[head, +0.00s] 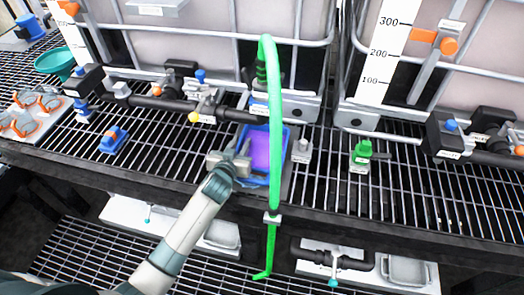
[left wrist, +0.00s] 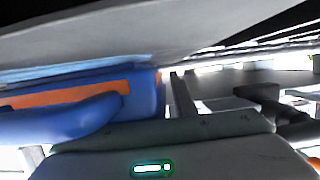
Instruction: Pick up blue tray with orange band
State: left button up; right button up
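The blue tray (head: 288,140) stands on the grated shelf below the large tank, with a purple surface inside it. The green hose passes in front of its right part. In the left wrist view the blue wall with an orange band (left wrist: 70,95) shows close up, with a rounded blue rim or handle in front. My left gripper (head: 238,150) is at the tray's left front corner, very close to it. Whether its fingers touch or hold the tray I cannot tell. My right gripper is not in view.
A green hose (head: 276,180) hangs past the shelf's front edge. A small blue and orange piece (head: 113,140) sits to the left, and a green valve (head: 361,153) to the right. Black pipes (head: 160,103) run behind. Grating between the left piece and the tray is mostly clear.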

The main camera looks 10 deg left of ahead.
pick_arm(q)
grip_shut()
jog(key=shift+s+r, duration=0.1)
dwell(0.4)
